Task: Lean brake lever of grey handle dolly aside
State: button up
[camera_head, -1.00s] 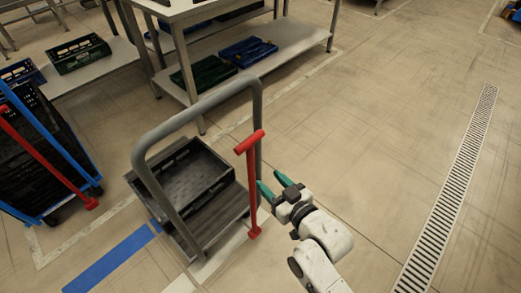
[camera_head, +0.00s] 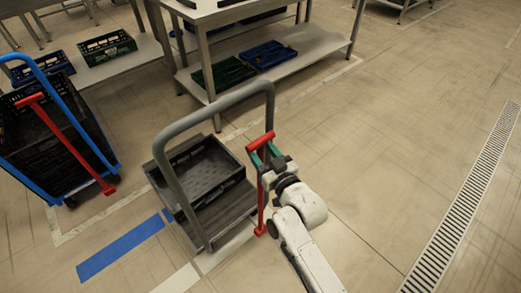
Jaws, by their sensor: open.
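The grey handle dolly (camera_head: 168,160) stands at the centre, with a grey tube handle and a black crate (camera_head: 228,184) on its deck. Its red brake lever (camera_head: 261,194) stands nearly upright at the right side, with a T-shaped top (camera_head: 260,141). My gripper (camera_head: 264,155) is at the lever's upper part, just under the T-top. Its green fingertips are open and appear to be on either side of the shaft. Part of the shaft is hidden behind the gripper, and I cannot tell whether the fingers touch it.
A blue handle dolly (camera_head: 111,171) with its own red lever (camera_head: 72,147) and black crates stands at left. A table (camera_head: 309,54) with green and blue crates on its lower shelf stands behind. The floor to the right is clear, with a drain grate (camera_head: 470,200).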

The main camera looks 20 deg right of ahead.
jog(key=shift+w+a, duration=0.1)
jog(key=shift+w, duration=0.5)
grip_shut()
